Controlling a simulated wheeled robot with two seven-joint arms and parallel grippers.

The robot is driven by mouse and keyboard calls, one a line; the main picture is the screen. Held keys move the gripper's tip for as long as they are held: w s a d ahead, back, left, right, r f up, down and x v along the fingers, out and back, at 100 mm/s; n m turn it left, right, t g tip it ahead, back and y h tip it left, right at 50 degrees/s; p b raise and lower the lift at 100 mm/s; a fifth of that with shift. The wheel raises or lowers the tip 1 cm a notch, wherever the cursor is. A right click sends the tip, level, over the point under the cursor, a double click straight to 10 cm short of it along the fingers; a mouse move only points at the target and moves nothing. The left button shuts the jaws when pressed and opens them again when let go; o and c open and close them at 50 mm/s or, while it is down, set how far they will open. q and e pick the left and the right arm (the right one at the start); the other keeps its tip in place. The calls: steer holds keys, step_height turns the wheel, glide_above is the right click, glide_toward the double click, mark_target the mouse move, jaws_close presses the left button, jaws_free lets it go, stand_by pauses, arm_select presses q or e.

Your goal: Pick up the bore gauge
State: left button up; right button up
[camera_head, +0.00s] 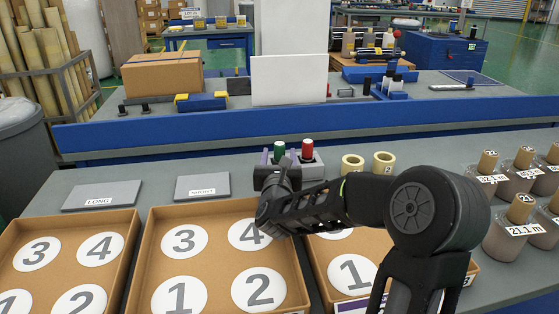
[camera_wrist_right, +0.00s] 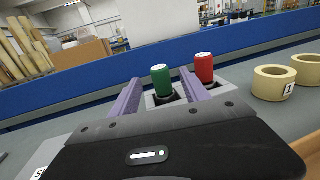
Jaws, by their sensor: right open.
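No thing in view is labelled as a bore gauge. A green-topped handle (camera_head: 279,150) and a red-topped handle (camera_head: 307,149) stand upright side by side in a grey block (camera_head: 318,168); I cannot tell whether either is the gauge. My right gripper (camera_head: 273,164) is at the block, by the green handle. In the right wrist view, the purple fingers (camera_wrist_right: 160,78) are open, with the green handle (camera_wrist_right: 162,84) showing between them and the red handle (camera_wrist_right: 205,70) outside, to the right. Contact with the green handle cannot be told. My left gripper is out of view.
Open boxes with numbered circles (camera_head: 140,262) fill the front. Plates marked LONG (camera_head: 101,196) and SHORT (camera_head: 202,187) lie behind them. Two cream rolls (camera_head: 383,162) stand right of the block. A blue ledge (camera_head: 230,130) runs behind.

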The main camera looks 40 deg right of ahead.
mark_target(279, 150)
steer(key=x, duration=0.4)
steer(key=shift+w+d, duration=0.25)
steer(key=shift+w, duration=0.05)
jaws_close()
stand_by(0.7)
